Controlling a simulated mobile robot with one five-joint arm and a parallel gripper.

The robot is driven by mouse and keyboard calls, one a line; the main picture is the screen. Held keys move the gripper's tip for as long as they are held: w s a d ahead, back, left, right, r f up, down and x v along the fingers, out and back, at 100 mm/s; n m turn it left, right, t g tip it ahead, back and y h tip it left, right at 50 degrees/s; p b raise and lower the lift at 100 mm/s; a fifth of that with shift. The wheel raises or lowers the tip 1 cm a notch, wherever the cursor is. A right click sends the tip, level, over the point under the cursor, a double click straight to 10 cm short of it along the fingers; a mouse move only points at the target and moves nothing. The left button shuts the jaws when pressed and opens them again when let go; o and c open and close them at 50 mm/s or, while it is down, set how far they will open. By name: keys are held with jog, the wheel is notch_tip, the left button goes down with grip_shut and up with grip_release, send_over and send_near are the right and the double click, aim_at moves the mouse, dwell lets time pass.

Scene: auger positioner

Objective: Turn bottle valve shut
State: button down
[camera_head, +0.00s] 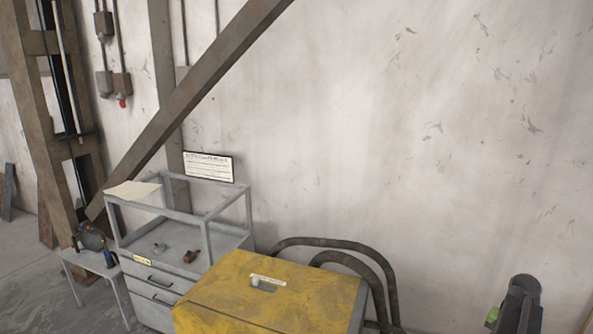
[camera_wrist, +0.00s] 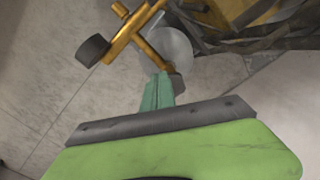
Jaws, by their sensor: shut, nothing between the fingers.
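I cannot make out a bottle or a bottle valve for certain in either view. In the wrist view my gripper (camera_wrist: 159,84) has its teal fingers together with nothing between them. The fingertips point towards an orange-yellow frame (camera_wrist: 127,38) with a dark wheel (camera_wrist: 93,51) and a grey rounded part (camera_wrist: 172,50). I cannot tell whether the fingertips touch the dark end piece beside them. In the head view part of my arm shows at the lower right, and the gripper's fingers are not visible there.
A yellow cabinet (camera_head: 235,305) with a white label stands low in the middle of the head view, with dark hoses (camera_head: 375,262) behind it. Left of it is a grey drawer unit (camera_head: 150,280) with an open frame, and a small side table (camera_head: 90,262). Bare floor (camera_wrist: 30,95) shows left in the wrist view.

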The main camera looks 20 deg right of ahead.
notch_tip(320, 180, down, 3)
jog(key=shift+f+b, duration=0.15)
jog(key=shift+b, duration=0.9)
jog(key=shift+s, duration=0.1)
